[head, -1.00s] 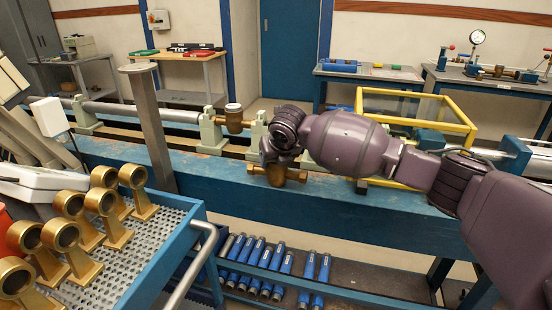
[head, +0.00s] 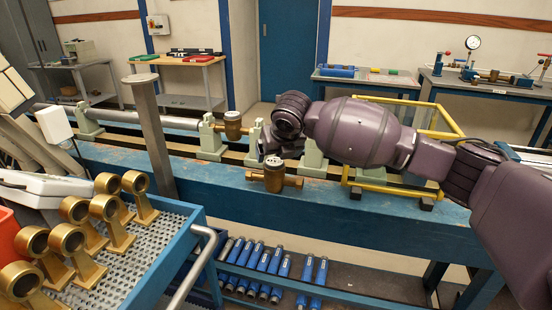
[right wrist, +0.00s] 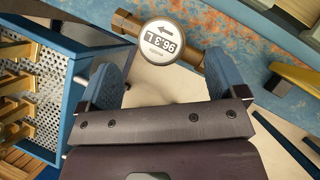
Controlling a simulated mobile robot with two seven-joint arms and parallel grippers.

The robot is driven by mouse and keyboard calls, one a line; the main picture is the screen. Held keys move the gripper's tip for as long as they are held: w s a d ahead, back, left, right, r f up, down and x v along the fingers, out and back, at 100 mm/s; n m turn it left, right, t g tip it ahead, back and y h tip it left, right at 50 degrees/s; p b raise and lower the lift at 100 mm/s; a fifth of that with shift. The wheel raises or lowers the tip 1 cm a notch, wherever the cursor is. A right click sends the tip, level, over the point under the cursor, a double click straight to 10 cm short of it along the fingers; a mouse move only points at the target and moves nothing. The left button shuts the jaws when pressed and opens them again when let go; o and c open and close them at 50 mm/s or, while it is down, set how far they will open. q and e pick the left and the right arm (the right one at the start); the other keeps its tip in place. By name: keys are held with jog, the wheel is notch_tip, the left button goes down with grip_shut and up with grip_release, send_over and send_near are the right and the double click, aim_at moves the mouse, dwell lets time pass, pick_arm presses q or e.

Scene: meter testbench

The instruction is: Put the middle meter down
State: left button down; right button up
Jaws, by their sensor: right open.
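A brass meter (head: 273,176) with a round top sits on the front part of the blue bench (head: 350,212). Another brass meter (head: 232,126) is in the bench line between pale green supports. My left gripper is not in view.
A yellow frame (head: 398,187) stands on the bench to the right, behind my arm. A perforated tray (head: 150,245) with several brass ring fittings is at the lower left. Several blue cylinders (head: 265,262) lie on the shelf below.

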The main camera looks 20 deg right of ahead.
jog(key=shift+p+v, duration=0.35)
jog(key=shift+v, duration=1.9)
jog(key=shift+f, duration=0.1)
jog(key=s+a+f+m+y, duration=0.2)
jog(key=s+f+m, duration=0.3)
jog(key=f, duration=0.4)
jog(key=s+a+f+m+t+y, duration=0.1)
jog(key=s+a+f+m, duration=0.1)
jog(key=s+f+m, duration=0.45)
jog(key=s+a+f+m+y, duration=0.2)
jog(key=s+f+m, duration=0.2)
jog(key=f, duration=0.6)
jog(key=s+d+f+m+t+h, duration=0.1)
jog(key=s+d+f+m, duration=0.2)
jog(key=s+m, duration=0.3)
jog(key=s+d+f+m+t+h, duration=0.1)
jog(key=s+d+m, duration=0.4)
jog(key=s, duration=0.5)
jog(key=s+d+f+m+t+h, duration=0.1)
jog(key=s+d+f+m+h, duration=0.2)
jog(key=s+f+m, duration=0.2)
jog(key=s+m, duration=0.3)
jog(key=shift+d+f, duration=0.2)
jog(key=shift+d, duration=0.2)
